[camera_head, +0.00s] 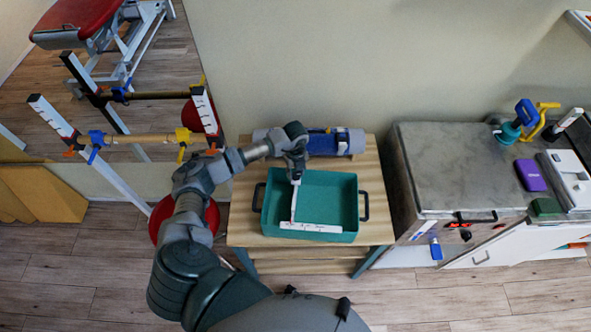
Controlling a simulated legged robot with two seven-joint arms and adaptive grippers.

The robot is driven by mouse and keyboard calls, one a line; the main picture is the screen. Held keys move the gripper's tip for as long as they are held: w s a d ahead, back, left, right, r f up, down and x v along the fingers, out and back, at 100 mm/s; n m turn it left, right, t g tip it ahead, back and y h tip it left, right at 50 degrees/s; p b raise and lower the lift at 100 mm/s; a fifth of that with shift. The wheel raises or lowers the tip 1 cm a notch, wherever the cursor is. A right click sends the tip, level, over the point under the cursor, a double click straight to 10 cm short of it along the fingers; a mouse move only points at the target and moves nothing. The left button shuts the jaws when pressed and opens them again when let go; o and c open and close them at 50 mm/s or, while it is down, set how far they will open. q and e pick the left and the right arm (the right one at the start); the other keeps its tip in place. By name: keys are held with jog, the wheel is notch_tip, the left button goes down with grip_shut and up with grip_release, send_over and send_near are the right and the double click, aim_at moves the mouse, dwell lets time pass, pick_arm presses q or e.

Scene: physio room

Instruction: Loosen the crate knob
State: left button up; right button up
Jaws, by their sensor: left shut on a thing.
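A teal crate (335,185) with a black handle at each end stands on a wooden table. In it, a white strip with red marks (311,227) lies along the near side. A second white strip (294,204) runs up from its left end to my left gripper (296,177). My left gripper is over the crate's left half, shut on the upper end of this strip. The two strips seem to meet at the near left, but a knob there is too small to make out. My right gripper is not in view.
The wooden table (250,225) has a blue-grey roll (345,142) behind the crate. Parallel bars (140,139) stand at the left.

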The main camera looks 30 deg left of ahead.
aim_at(295, 173)
pick_arm(q)
jog(key=n+p, duration=0.1)
jog(key=n, duration=0.1)
jog(key=n+p, duration=0.1)
jog(key=n, duration=0.2)
jog(key=shift+s+d+f+n, duration=0.1)
jog(key=shift+s+d+n, duration=0.1)
jog(key=shift+n, duration=0.1)
jog(key=n+p, duration=0.2)
jog(key=n, duration=0.1)
jog(key=shift+a+n, duration=0.1)
jog(key=shift+n, duration=0.6)
jog(key=shift+a, duration=0.1)
jog(key=o, duration=1.2)
jog(key=shift+w, duration=0.1)
jog(key=shift+c, duration=0.2)
jog(key=shift+r, duration=0.2)
notch_tip(295, 173, up, 12)
jog(key=shift+f, duration=0.2)
